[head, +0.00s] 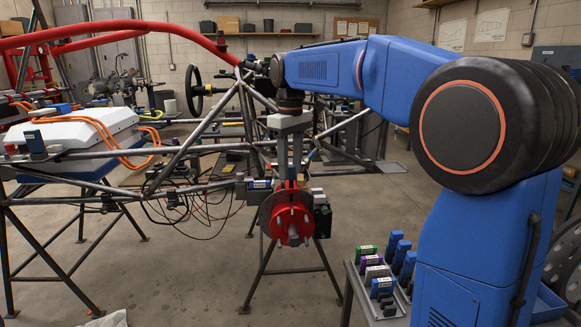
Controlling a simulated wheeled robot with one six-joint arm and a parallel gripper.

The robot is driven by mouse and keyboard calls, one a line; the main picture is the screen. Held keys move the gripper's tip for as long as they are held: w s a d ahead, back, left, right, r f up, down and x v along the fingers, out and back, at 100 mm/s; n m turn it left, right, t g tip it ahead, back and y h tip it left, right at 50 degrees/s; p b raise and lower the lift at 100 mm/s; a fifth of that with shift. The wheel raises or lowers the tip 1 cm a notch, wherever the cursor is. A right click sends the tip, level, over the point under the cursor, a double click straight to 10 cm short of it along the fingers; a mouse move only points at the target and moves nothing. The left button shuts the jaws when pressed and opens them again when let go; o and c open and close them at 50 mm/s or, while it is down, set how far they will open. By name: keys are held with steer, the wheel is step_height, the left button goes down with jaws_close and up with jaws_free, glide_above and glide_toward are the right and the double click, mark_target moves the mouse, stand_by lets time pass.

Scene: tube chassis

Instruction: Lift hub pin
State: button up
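A red hub (292,222) with a grey disc behind it sits on a stand at the end of the tube chassis, near the middle of the view. Several small pale pins or studs show on the hub's face; I cannot tell which one is the hub pin. My gripper (290,176) points straight down just above the hub, its narrow fingers close together. The fingertips reach the red part at the hub's top. It is too small to tell whether they touch or grip anything there.
Chassis tubes (185,152) and hanging cables surround the hub on the left. A dark boxy part (322,215) sits right beside the hub. A tray (373,306) with several coloured blocks stands at the lower right. A white box (75,128) with orange cables lies left.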

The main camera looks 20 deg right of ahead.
steer(key=shift+r, duration=0.1)
step_height(320, 180, up, 17)
stand_by(0.7)
steer(key=shift+r, duration=0.1)
steer(key=s+d+f+m+t, duration=0.2)
steer(key=s+d+f+m, duration=0.1)
steer(key=s+f, duration=1.3)
steer(key=s+d+f+m+t, duration=0.2)
steer(key=s+d+f+m, duration=0.1)
steer(key=s+f, duration=1.4)
step_height(320, 180, down, 3)
steer(key=shift+s+d+f+m+t, duration=0.15)
steer(key=shift+s+d+m+t, duration=0.15)
steer(key=shift+m+t, duration=0.1)
